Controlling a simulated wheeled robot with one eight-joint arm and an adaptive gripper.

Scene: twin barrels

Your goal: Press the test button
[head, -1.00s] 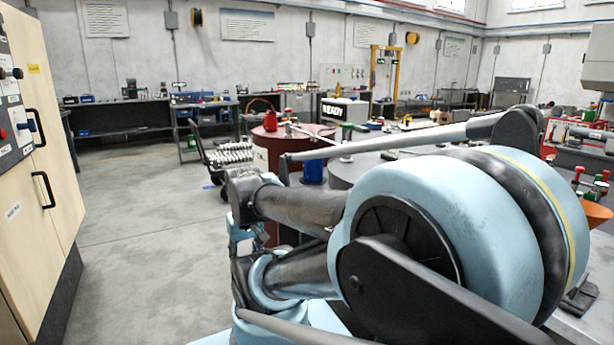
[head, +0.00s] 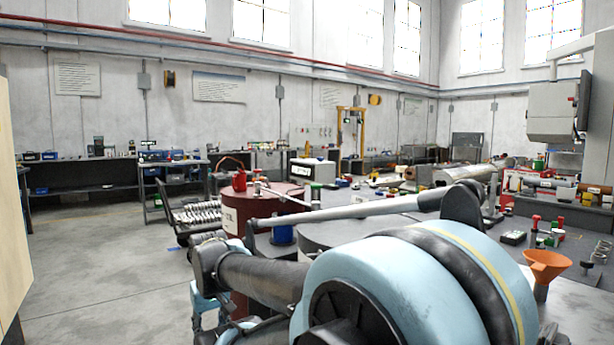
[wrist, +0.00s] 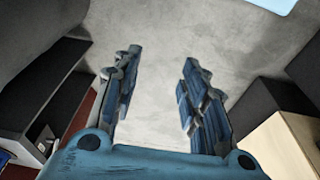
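I cannot make out a test button in any current view. The wooden cabinet (head: 14,215) shows only as a plain strip at the left edge of the head view, and its panel with controls is out of frame. My gripper (wrist: 160,57) is open in the wrist view, with two blue-grey fingers apart and nothing between them. Grey floor lies beyond the fingers.
A dark red barrel (head: 262,212) and a grey barrel (head: 335,234) stand beyond my arm. A rack of shiny metal parts (head: 195,215) is left of them. An orange funnel (head: 545,263) is on the right bench. A grey box (head: 556,110) hangs upper right. The left floor is clear.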

